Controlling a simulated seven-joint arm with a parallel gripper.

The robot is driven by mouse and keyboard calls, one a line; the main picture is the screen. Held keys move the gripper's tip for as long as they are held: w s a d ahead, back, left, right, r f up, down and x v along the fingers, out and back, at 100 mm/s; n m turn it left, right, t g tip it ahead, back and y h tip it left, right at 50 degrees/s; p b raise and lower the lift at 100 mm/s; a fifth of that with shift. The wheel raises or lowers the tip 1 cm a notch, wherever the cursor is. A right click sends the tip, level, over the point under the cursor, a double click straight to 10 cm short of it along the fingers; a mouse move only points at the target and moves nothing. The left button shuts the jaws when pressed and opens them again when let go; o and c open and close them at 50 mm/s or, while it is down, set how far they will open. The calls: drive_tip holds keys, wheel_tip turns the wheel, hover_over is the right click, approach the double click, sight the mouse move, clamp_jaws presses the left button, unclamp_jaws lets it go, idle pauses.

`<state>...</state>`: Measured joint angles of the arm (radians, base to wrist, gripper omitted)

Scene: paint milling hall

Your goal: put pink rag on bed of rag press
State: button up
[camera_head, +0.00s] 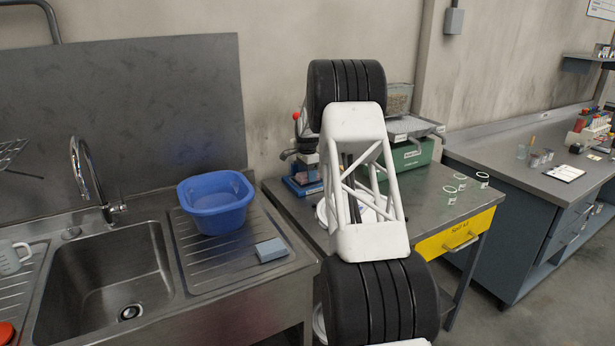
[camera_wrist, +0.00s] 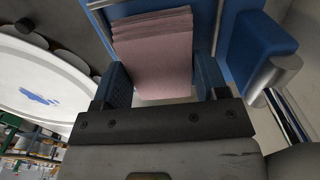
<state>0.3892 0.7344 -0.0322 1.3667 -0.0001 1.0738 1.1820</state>
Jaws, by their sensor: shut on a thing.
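The pink rag (camera_wrist: 155,48) is a folded, layered stack between the two fingers of my gripper (camera_wrist: 161,88) in the wrist view. My gripper is shut on it. Blue parts of the rag press (camera_wrist: 262,38) show beyond and to the right of the rag. The rag hides part of the press, and I cannot tell whether it touches the bed. In the head view the rag press (camera_head: 303,187) has a blue base and a red knob, and stands on the steel bench at the wall. My arm hides the gripper there.
A white round dish (camera_wrist: 45,75) with a blue smear lies left of the gripper in the wrist view. A blue tub (camera_head: 215,222) stands by the sink.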

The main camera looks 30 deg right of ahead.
drive_tip(key=shift+f, duration=0.55)
drive_tip(key=shift+f, duration=0.15)
drive_tip(key=o, duration=0.6)
drive_tip(key=shift+c, duration=0.2)
wheel_tip(320, 180, up, 12)
idle(0.7)
drive_tip(key=shift+r, duration=0.2)
